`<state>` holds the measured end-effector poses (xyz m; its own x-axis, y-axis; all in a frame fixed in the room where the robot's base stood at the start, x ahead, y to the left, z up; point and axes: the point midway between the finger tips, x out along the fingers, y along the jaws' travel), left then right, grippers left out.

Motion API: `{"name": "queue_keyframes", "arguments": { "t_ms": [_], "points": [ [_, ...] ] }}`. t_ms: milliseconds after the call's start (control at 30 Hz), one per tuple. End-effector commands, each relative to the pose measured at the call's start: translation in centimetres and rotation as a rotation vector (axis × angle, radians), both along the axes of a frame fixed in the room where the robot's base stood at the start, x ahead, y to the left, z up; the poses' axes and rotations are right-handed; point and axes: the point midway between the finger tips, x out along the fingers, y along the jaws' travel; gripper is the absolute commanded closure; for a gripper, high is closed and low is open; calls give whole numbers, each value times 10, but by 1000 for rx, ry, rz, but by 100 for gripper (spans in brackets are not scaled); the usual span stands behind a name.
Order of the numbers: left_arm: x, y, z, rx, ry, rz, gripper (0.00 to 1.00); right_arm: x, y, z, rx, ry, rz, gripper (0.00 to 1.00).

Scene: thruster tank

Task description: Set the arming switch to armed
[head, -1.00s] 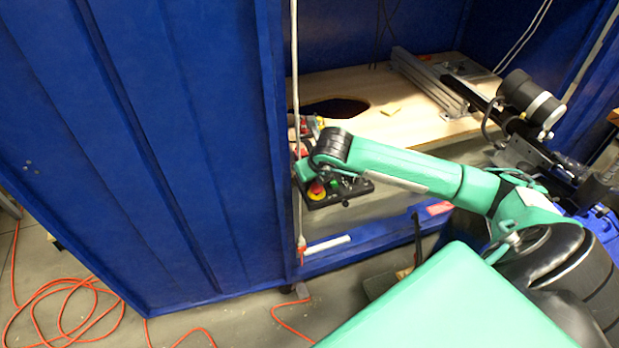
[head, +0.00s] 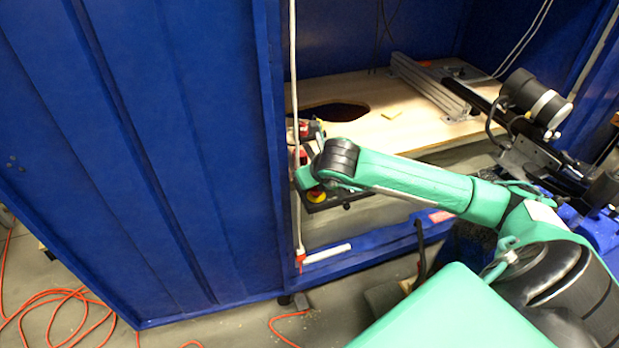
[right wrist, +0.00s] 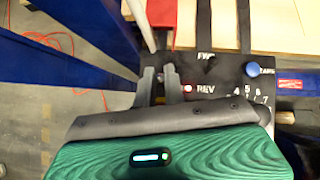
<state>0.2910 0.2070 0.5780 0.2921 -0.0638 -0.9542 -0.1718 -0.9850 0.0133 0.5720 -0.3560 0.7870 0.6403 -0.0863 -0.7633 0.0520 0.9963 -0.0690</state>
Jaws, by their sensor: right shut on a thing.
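The black control box (right wrist: 222,72) fills the upper right of the right wrist view, with white FWD and REV lettering, a blue knob (right wrist: 253,70) and a numbered dial scale. My right gripper (right wrist: 159,76) is at the left part of this box, its two grey fingers close together on a small switch part, which I take to be the arming switch; the fingers mostly hide it and its setting cannot be read. A small red light (right wrist: 187,88) shows just right of the fingers. In the head view the box (head: 336,199) is largely covered by my right arm. My left gripper is out of view.
A tall blue wall (head: 140,150) stands left of the box, with a pale vertical pole (head: 295,130) at its edge. A wooden board (head: 430,125) with a dark hole and a metal rail (head: 432,85) lies behind. Orange cable (head: 50,300) lies on the floor.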

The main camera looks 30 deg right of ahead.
Motion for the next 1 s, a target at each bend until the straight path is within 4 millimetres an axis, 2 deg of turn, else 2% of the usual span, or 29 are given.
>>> {"name": "queue_keyframes", "arguments": {
  "t_ms": [333, 367, 433, 767, 867, 1000],
  "points": [
    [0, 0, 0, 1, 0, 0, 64, 0, 0, 1, -2, -3, 0, 100],
    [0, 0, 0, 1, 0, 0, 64, 0, 0, 1, -1, -3, 0, 85],
    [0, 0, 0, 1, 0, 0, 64, 0, 0, 1, -1, -2, 1, 72],
    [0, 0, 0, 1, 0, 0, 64, -1, 0, 2, -1, -2, 1, 71],
    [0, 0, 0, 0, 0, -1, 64, -7, 1, 9, -1, -2, 1, 71],
    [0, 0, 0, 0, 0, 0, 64, -24, 3, 29, -3, -3, 3, 71]
  ]
}}
